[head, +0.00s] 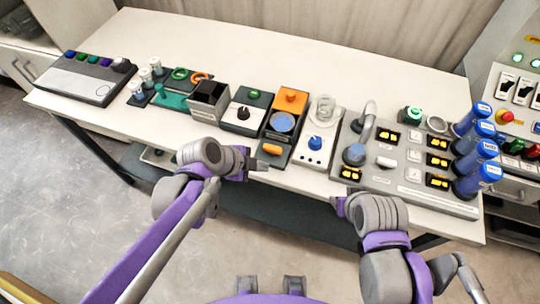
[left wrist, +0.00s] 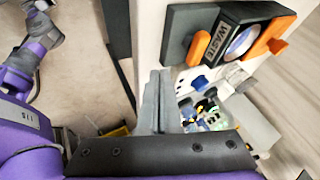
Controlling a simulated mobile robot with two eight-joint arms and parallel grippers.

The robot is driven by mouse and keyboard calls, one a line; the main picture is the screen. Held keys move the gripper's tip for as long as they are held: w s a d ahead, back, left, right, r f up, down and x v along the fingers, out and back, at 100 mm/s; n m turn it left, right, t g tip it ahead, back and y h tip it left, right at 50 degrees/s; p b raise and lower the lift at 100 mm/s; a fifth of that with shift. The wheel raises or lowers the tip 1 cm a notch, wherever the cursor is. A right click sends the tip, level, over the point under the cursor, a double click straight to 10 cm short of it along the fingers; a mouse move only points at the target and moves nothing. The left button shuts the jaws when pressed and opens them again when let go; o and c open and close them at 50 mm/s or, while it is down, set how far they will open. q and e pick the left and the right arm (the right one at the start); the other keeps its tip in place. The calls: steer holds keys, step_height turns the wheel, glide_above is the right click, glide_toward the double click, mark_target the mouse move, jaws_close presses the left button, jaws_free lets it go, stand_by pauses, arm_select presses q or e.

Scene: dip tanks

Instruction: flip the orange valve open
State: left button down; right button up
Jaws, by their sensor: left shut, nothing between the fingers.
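The orange valve (head: 272,149) is a short rounded handle on the front of a dark grey unit with a round blue basin (head: 283,122) and an orange block (head: 291,96) behind it. In the left wrist view the orange valve (left wrist: 197,48) stands beside a label reading WASTE. My left gripper (head: 262,164) is shut and empty, just in front of the valve near the table's front edge. Its fingers (left wrist: 155,100) lie together in the left wrist view, with a visible gap to the valve. My right gripper (head: 340,206) is at the front edge further right; its finger opening is unclear.
A white unit with a blue knob (head: 315,141) stands right of the waste unit, and a black-knob unit (head: 245,113) stands left. A grey panel with yellow displays (head: 405,165) and blue cylinders (head: 475,150) is at right. The table's back strip (head: 270,55) is clear.

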mark_target(272, 150)
arm_select(q)
steer(key=shift+x, duration=1.15)
steer(key=w, duration=0.2)
steer(key=w+d, duration=0.1)
steer(key=w, duration=0.1)
steer(key=shift+s+r, duration=0.1)
steer(key=shift+d, duration=0.1)
